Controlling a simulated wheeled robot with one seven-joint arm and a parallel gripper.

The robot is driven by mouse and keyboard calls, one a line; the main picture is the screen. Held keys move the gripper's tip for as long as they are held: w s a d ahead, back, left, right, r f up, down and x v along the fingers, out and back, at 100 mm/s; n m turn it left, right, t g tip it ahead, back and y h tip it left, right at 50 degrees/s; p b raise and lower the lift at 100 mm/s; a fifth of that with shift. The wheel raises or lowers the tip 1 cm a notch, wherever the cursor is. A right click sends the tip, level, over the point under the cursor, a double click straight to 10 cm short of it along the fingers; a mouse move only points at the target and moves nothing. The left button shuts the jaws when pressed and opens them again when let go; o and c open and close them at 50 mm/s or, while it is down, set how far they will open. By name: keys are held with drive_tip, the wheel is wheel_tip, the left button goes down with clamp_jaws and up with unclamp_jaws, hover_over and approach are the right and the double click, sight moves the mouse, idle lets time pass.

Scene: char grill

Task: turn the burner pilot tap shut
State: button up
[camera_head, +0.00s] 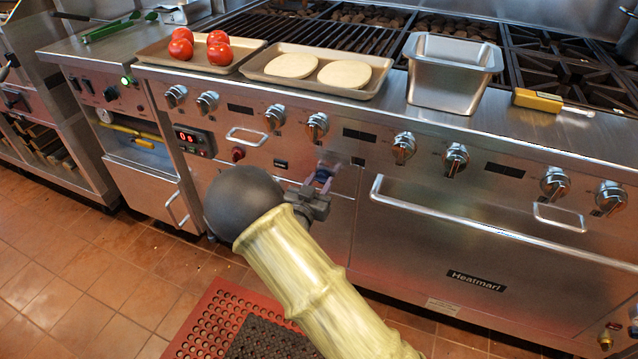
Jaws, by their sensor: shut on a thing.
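My gripper (324,176) is in front of the range's steel front panel, below the row of burner knobs and left of the oven handle. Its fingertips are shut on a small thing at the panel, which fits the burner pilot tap. The tap is mostly hidden by the fingers, so its handle angle cannot be told. A small red knob (238,154) sits on the panel to the left, apart from my gripper.
Silver burner knobs (317,126) stick out along the panel. An oven handle (480,225) juts out at right. Above stand a tomato tray (150,52), a tray of pale rounds (373,85), a steel pan (452,90) and a yellow-handled tool (537,100). A red mat (195,325) lies below.

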drive_tip(key=m+b, duration=0.2)
drive_tip(key=m, duration=0.1)
drive_tip(key=m+b, duration=0.1)
drive_tip(key=shift+d+f+m, duration=0.1)
drive_tip(key=shift+f+m, duration=0.15)
drive_tip(key=shift+m, duration=0.05)
drive_tip(key=m+b, duration=0.9)
drive_tip(key=shift+s+f, duration=0.1)
drive_tip(key=shift+f, duration=0.15)
drive_tip(key=m+b, duration=0.2)
drive_tip(key=b, duration=0.1)
drive_tip(key=shift+r+m+b, duration=0.2)
drive_tip(key=shift+m+b, duration=0.8)
drive_tip(key=shift+m, duration=0.1)
drive_tip(key=o, duration=0.9)
drive_tip(key=shift+r, duration=0.1)
drive_tip(key=shift+o, duration=0.2)
